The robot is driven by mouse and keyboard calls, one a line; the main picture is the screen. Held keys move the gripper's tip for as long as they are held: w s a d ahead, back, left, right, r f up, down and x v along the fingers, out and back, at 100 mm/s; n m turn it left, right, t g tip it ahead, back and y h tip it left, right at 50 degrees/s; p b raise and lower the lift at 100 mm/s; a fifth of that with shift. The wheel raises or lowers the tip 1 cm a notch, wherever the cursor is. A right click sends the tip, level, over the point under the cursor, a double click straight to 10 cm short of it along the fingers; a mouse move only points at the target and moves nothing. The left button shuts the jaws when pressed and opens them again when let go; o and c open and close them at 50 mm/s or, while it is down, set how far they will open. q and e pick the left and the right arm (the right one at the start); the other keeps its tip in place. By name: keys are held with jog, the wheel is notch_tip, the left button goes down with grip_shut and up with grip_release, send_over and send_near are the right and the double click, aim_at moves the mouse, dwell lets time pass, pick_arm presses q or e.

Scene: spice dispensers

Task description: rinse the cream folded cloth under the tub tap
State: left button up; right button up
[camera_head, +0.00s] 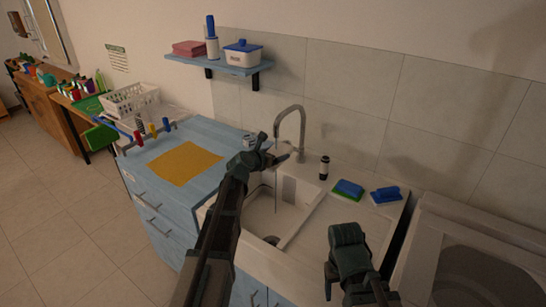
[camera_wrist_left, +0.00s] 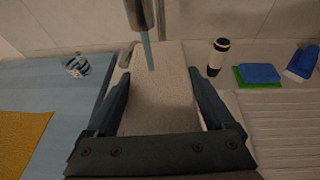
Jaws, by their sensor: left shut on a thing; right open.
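My left gripper (camera_head: 281,145) is at the tap over the sink basin in the head view. In the left wrist view its fingers (camera_wrist_left: 160,76) are on either side of the cream folded cloth (camera_wrist_left: 162,98), and it is shut on it. The tub tap (camera_head: 289,112) arches over the basin; its spout (camera_wrist_left: 140,14) is just above the cloth in the wrist view. A thin bluish stream (camera_wrist_left: 148,53) comes from the spout and meets the cloth's far part. My right gripper (camera_head: 346,240) is over the drainboard, apart from other things; its fingers are hard to make out.
A dark bottle with a white band (camera_head: 324,168), a blue-and-green sponge (camera_head: 348,188) and a blue-handled brush (camera_head: 386,195) stand along the back right. An orange mat (camera_head: 185,163) lies on the blue counter at left. A shelf (camera_head: 219,67) hangs above.

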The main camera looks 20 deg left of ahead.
pick_arm(q)
jog(key=shift+a, duration=0.5)
jog(key=shift+s, duration=0.1)
jog(key=s, duration=0.7)
jog(key=shift+s+a, duration=0.3)
jog(key=shift+s, duration=0.1)
dwell(1.5)
pick_arm(e)
jog(key=shift+r+p, duration=0.65)
pick_arm(q)
jog(key=s+r+p, duration=0.2)
jog(key=s+r, duration=0.2)
jog(key=s, duration=0.1)
jog(key=shift+a+p, duration=0.2)
jog(key=shift+p, duration=0.15)
pick_arm(e)
notch_tip(320, 180, up, 3)
jog(key=shift+f, duration=0.1)
jog(key=shift+c, duration=0.2)
